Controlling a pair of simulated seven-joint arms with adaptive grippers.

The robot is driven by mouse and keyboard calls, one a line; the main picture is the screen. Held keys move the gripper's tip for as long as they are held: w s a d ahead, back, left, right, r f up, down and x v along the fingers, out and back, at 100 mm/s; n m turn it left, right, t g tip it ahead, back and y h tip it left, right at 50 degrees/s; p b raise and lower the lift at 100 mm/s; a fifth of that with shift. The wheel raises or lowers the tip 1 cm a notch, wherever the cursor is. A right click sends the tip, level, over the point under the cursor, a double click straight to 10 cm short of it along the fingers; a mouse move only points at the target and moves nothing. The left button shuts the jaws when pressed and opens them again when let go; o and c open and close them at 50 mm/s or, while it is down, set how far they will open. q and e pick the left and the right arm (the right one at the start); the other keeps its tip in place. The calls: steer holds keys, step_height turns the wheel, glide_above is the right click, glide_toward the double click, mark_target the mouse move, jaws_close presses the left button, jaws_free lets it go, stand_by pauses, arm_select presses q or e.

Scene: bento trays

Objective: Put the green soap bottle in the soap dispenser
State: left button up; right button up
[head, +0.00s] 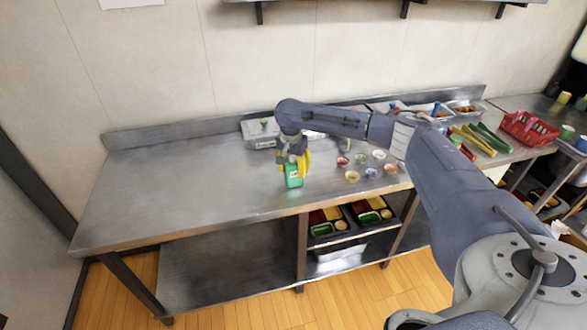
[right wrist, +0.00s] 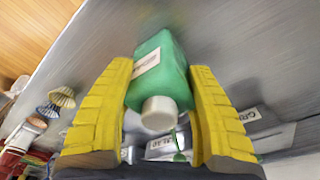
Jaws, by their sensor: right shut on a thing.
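The green soap bottle (head: 293,178) has a white cap and a pale label; it also shows large in the right wrist view (right wrist: 160,75). My right gripper (head: 293,160) is shut on it, with a yellow finger on each side in the right wrist view (right wrist: 160,105). The bottle looks roughly upright near the middle of the steel table; I cannot tell if its base touches the top. A grey box with a green item on it (head: 259,137), possibly the soap dispenser, stands behind and left of the gripper. My left gripper is not in view.
The steel table (head: 180,190) is clear on the left. Several small coloured bowls (head: 352,176) stand right of the bottle. Food trays (head: 464,108) and a red basket (head: 528,128) are farther right. Filled bento trays (head: 328,222) sit on the shelf below.

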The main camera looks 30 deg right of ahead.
steer(key=o, duration=1.5)
steer(key=shift+f, duration=0.1)
steer(key=shift+c, duration=0.2)
steer(key=r, duration=0.7)
steer(key=a+r, duration=0.1)
steer(key=r, duration=0.3)
steer(key=shift+s, duration=0.25)
steer(key=shift+o, duration=0.5)
steer(key=shift+r, duration=0.6)
